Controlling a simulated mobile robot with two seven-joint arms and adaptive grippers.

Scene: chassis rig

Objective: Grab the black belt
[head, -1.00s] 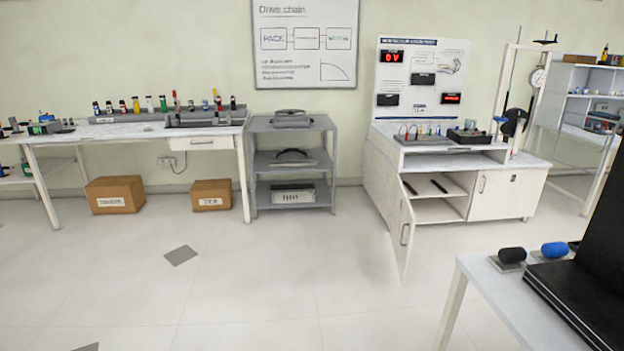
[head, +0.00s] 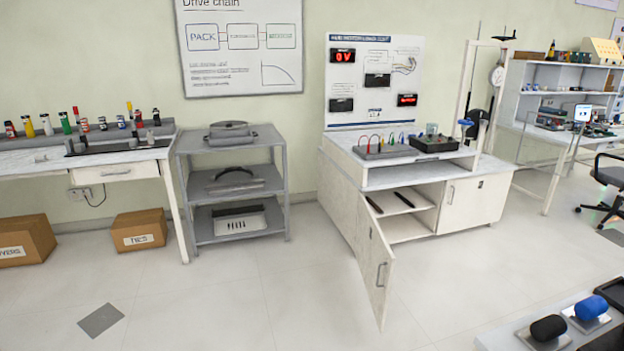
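I cannot make out for sure which thing is the black belt. A black loop-like shape (head: 478,122) hangs at the white upright frame on the right of the cabinet; it is too small to identify. Two thin black strips lie inside the open cabinet (head: 468,206), one (head: 374,205) on the left and one (head: 405,199) to its right. A dark curved piece (head: 233,172) sits on the middle shelf of the grey rack. Neither of my grippers is in view.
The cabinet door (head: 378,262) stands open into the floor space. A grey rack (head: 282,185) and a workbench (head: 95,157) stand to the left. Two cardboard boxes (head: 140,232) (head: 22,242) sit below. A black and a blue roller (head: 591,307) are at lower right. The middle floor is clear.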

